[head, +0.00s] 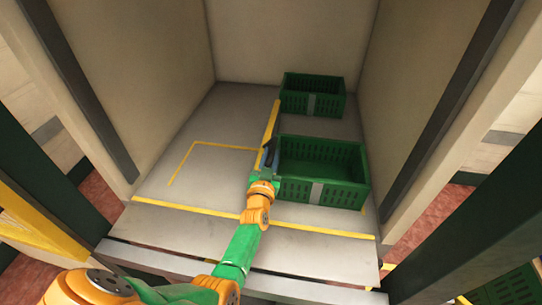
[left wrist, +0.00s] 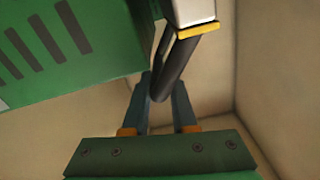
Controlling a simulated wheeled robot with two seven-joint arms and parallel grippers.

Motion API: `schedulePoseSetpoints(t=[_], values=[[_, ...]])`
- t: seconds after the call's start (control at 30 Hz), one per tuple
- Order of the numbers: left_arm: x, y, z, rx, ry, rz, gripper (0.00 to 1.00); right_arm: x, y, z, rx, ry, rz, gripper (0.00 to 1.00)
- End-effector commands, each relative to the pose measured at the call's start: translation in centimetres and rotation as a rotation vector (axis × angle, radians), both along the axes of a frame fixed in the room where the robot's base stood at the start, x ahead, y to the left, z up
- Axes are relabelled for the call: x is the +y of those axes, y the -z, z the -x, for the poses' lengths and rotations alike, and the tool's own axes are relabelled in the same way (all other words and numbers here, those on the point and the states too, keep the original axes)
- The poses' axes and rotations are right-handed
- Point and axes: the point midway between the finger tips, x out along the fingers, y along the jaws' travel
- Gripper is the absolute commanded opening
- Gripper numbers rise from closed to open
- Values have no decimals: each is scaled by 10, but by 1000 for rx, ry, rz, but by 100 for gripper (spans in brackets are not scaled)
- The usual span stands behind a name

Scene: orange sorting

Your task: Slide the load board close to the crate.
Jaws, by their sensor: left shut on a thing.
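The load board appears as a long yellow-edged strip (head: 273,118) running front to back along the left side of the crates. In the left wrist view a pale end with a yellow band (left wrist: 198,31) and a dark round bar show. My left gripper (head: 270,150) is at the near end of the strip, its fingers (left wrist: 162,90) shut around the dark bar. The near green crate (head: 294,190) stands just right of the gripper; its slotted wall (left wrist: 75,70) fills the upper left of the wrist view. Any gap between board and crate is unclear. My right gripper is not in view.
A second green crate (head: 312,105) stands farther back. Beige walls enclose the bay at the back and both sides. A yellow outline (head: 215,145) marks clear grey floor on the left. A yellow line (head: 190,208) crosses the front edge.

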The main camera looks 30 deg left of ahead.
Motion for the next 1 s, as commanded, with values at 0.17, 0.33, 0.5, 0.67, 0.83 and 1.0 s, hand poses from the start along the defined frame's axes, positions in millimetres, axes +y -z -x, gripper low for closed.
schedulePoseSetpoints(t=[0.17,0.33,0.5,0.67,0.83,1.0], values=[[0,5,1,10,1,5,50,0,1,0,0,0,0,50],[0,3,1,7,1,3,50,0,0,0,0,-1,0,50],[-2,1,7,6,1,3,50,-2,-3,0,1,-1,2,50],[-13,1,41,8,0,5,50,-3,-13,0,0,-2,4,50],[-20,3,65,8,0,5,50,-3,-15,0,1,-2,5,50],[-21,3,69,6,1,4,50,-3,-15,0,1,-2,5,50]])
